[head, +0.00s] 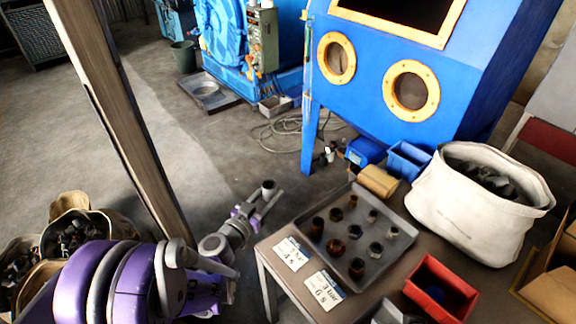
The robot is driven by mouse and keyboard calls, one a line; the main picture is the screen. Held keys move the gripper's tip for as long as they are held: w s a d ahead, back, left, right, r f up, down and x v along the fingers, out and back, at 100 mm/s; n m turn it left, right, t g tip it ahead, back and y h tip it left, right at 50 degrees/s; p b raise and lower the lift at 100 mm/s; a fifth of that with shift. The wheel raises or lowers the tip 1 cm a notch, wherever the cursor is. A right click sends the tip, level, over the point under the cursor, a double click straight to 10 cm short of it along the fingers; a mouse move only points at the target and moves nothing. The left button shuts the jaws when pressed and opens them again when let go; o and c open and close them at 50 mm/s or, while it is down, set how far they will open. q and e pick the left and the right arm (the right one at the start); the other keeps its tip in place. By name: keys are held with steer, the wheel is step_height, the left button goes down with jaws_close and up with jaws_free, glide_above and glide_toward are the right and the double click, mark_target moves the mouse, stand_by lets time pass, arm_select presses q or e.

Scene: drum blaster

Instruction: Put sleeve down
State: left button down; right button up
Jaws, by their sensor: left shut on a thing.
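My left gripper (262,205) is shut on a small grey cylindrical piece (268,187), which looks like the sleeve. It holds the piece upright, left of the bench and apart from the tray. A grey metal tray (312,207) lies on the bench with several nuts and sleeve-like parts spread in it. One of these is a brown sleeve-like part (336,247). My right gripper is not in view.
Two white cards (292,254) (324,290) lie along the tray's near left edge. A blue blast cabinet (370,105) stands behind. A post (125,115) rises at left.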

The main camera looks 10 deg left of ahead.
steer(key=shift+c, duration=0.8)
arm_select(q)
steer(key=s+d+f+m+g+h, duration=0.2)
steer(key=d+m+g+h, duration=0.5)
steer(key=d, duration=0.5)
steer(key=shift+f+m+h, duration=0.3)
steer(key=shift+f+h, duration=0.3)
steer(key=shift+h, duration=0.3)
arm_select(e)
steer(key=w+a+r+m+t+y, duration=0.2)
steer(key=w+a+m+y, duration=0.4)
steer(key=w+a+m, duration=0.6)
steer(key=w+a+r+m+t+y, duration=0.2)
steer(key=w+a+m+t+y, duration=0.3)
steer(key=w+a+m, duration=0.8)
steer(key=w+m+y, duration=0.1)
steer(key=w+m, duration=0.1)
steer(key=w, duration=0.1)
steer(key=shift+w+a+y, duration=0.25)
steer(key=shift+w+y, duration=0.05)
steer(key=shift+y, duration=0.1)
arm_select(q)
steer(key=shift+d, duration=0.1)
